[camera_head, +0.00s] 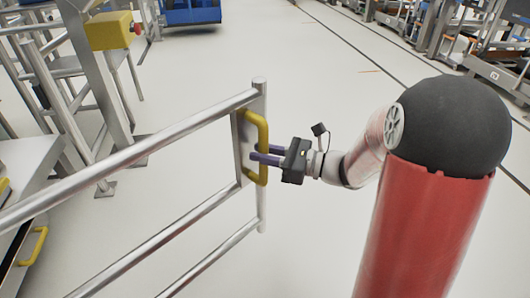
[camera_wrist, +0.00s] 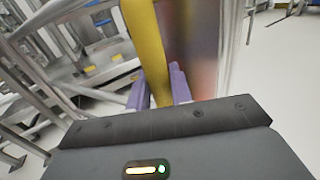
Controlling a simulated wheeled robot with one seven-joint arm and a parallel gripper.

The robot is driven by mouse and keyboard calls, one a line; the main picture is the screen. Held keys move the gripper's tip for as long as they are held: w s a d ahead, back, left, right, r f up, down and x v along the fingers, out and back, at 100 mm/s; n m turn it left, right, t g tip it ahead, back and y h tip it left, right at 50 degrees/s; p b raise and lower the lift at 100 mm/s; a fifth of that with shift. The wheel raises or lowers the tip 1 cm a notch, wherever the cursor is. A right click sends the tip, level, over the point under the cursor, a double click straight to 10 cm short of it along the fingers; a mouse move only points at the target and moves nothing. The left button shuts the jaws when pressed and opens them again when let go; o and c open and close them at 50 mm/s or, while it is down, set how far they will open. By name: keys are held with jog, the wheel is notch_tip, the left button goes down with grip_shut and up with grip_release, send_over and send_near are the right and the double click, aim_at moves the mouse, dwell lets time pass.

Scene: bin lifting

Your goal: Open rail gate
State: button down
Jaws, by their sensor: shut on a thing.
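The rail gate (camera_head: 128,152) is a set of metal tubes with an upright post at its right end, on the left of the head view. A yellow handle (camera_head: 263,132) is fixed to a plate near that post. My gripper (camera_head: 262,155) reaches in from the right and is shut on the lower part of the handle. In the wrist view the yellow handle (camera_wrist: 144,40) passes down between the two purple fingers of my gripper (camera_wrist: 160,88). The exact contact between fingers and handle is partly hidden.
A metal frame with a yellow box (camera_head: 108,30) and red button stands behind the gate at the upper left. Another yellow handle (camera_head: 34,246) sits on a unit at the lower left. A blue cart (camera_head: 192,10) is far back.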

jog(key=c, duration=1.3)
grip_release()
jog(key=shift+a, duration=0.1)
jog(key=v, duration=0.7)
jog(key=shift+d+p, duration=0.3)
jog(key=shift+d, duration=0.1)
jog(key=shift+s, duration=0.15)
